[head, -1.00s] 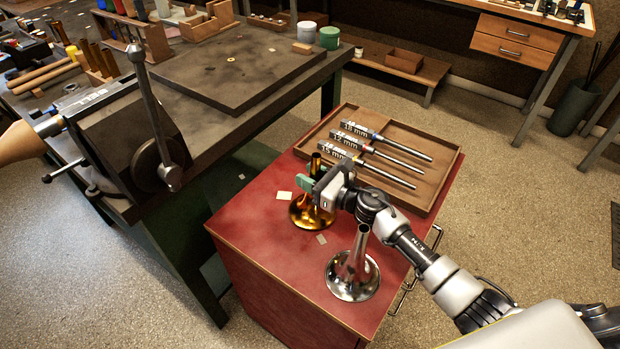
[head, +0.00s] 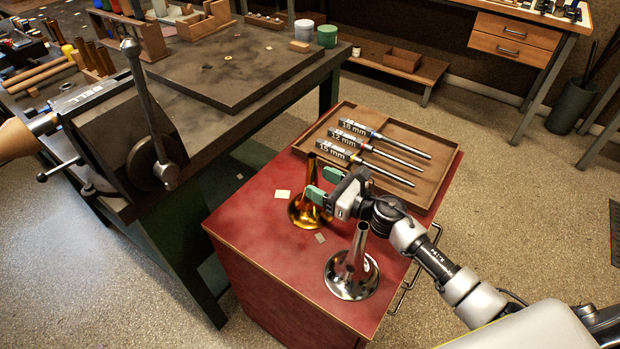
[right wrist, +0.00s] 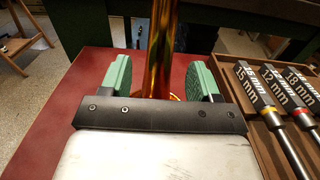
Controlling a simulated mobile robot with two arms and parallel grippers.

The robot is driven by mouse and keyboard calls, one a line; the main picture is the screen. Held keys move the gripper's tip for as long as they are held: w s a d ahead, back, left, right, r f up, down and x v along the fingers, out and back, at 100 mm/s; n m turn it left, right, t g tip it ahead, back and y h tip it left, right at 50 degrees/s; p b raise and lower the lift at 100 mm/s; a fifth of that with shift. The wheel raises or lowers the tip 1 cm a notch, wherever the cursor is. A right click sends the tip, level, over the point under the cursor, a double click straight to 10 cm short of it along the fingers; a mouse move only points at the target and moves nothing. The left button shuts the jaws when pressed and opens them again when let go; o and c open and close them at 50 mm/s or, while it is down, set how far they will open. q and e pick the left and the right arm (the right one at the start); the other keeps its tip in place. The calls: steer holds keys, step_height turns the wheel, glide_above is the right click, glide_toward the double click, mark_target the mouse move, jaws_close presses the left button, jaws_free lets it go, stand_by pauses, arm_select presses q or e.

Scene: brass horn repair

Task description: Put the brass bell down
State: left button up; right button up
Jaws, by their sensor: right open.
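The brass bell (head: 309,206) stands upright on its flare on the red cabinet top (head: 255,235). Its narrow tube points up. My right gripper (head: 315,184) is open, with its green fingers pointing toward the bell's tube from the right. In the right wrist view the bell's tube (right wrist: 161,50) rises between the two spread green fingers (right wrist: 160,82), with gaps on both sides. Most of the flare is hidden there behind the gripper body. My left gripper does not show.
A silver bell (head: 352,273) stands on the cabinet, close in front of my right wrist. A wooden tray (head: 425,190) with several labelled rods lies behind. A workbench (head: 215,150) with a vise (head: 145,160) is at left. The cabinet's front left is mostly clear.

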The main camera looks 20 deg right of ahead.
steer(key=v, duration=0.6)
steer(key=shift+s+d+b, duration=0.15)
steer(key=shift+s+b, duration=0.15)
steer(key=shift+b, duration=0.15)
